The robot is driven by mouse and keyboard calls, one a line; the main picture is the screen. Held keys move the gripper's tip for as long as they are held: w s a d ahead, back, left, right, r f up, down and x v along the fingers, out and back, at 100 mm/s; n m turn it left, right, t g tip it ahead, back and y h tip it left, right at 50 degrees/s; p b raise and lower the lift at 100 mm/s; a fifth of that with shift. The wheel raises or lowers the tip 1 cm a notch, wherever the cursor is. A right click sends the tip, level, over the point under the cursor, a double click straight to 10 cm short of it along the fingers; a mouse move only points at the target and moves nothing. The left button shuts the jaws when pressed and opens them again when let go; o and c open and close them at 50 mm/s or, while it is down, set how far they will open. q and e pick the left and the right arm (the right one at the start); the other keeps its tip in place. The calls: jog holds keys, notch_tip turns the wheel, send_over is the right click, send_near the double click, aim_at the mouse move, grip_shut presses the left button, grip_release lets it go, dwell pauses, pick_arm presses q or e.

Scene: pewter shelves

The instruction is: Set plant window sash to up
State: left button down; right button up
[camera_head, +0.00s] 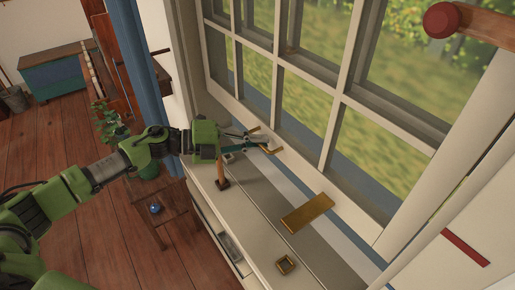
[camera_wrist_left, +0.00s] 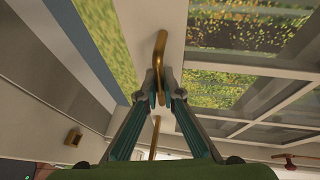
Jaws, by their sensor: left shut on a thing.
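The plant window sash (camera_head: 328,182) is a pale frame with several panes, and grass shows through it. Its bottom rail (camera_wrist_left: 172,25) also shows in the left wrist view, with a strip of grass between it and a blue band, so a gap appears open below the sash. My left gripper (camera_head: 262,143) is shut on a curved brass handle (camera_head: 276,151) on the bottom rail. In the left wrist view, the fingertips (camera_wrist_left: 160,92) close around the near end of this handle (camera_wrist_left: 160,50). My right gripper is out of view.
A red-ended wooden bar (camera_head: 442,20) is upper right.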

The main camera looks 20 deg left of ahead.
pick_arm(q)
notch_tip(320, 180, up, 8)
jog(key=p, duration=0.3)
jog(key=shift+w+a+f+p, duration=0.1)
jog(key=shift+w+f+p, duration=0.1)
jog(key=shift+p, duration=0.15)
jog(key=shift+s+r, duration=0.15)
jog(key=shift+r, duration=0.2)
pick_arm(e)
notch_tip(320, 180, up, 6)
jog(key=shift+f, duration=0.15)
pick_arm(q)
jog(key=shift+f, duration=0.1)
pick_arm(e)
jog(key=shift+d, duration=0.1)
pick_arm(q)
jog(key=c, duration=2.2)
grip_release()
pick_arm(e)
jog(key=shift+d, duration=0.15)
pick_arm(q)
jog(key=v, duration=1.2)
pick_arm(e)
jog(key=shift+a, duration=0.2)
